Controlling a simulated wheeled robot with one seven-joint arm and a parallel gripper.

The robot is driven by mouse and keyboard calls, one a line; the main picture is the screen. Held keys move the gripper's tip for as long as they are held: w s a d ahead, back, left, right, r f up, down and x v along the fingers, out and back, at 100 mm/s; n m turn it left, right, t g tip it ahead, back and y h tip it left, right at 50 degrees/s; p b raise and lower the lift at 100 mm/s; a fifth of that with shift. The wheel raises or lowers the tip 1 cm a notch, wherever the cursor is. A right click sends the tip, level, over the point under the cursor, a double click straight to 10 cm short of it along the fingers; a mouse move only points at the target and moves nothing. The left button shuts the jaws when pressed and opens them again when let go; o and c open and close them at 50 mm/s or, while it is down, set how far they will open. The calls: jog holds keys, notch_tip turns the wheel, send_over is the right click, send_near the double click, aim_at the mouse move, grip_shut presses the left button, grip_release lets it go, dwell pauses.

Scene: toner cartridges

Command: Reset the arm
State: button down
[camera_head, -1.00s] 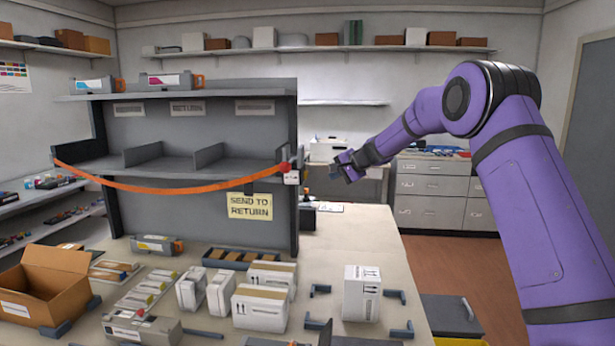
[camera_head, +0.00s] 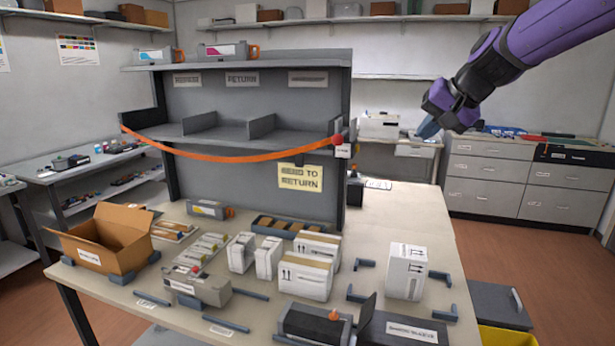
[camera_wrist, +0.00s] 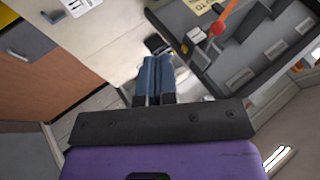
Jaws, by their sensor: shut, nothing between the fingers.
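My gripper (camera_head: 430,128) is up in the air at the right in the head view, to the right of the grey shelf unit and above the level of the table. Its fingers also show in the wrist view (camera_wrist: 156,78), pressed together with nothing between them. My purple arm reaches in from the upper right. The gripper touches nothing that I can see.
The grey shelf unit (camera_head: 255,180) stands on the table (camera_head: 410,210) with an orange strap (camera_head: 230,157) across its front. Two toner cartridges lie on its top. A white box (camera_head: 405,272), an open carton (camera_head: 108,245) and other boxes crowd the table front. Drawers (camera_head: 500,185) stand behind.

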jog(key=s+d+f+n+h, duration=0.1)
jog(key=s+d+f+h, duration=0.1)
jog(key=s, duration=1.4)
jog(key=s+d+f+n+g+h, duration=0.1)
jog(key=s+d+f, duration=0.3)
jog(key=s, duration=1.2)
jog(key=shift+f+n+h, duration=0.5)
jog(key=shift+n+h, duration=0.2)
jog(key=shift+h, duration=0.2)
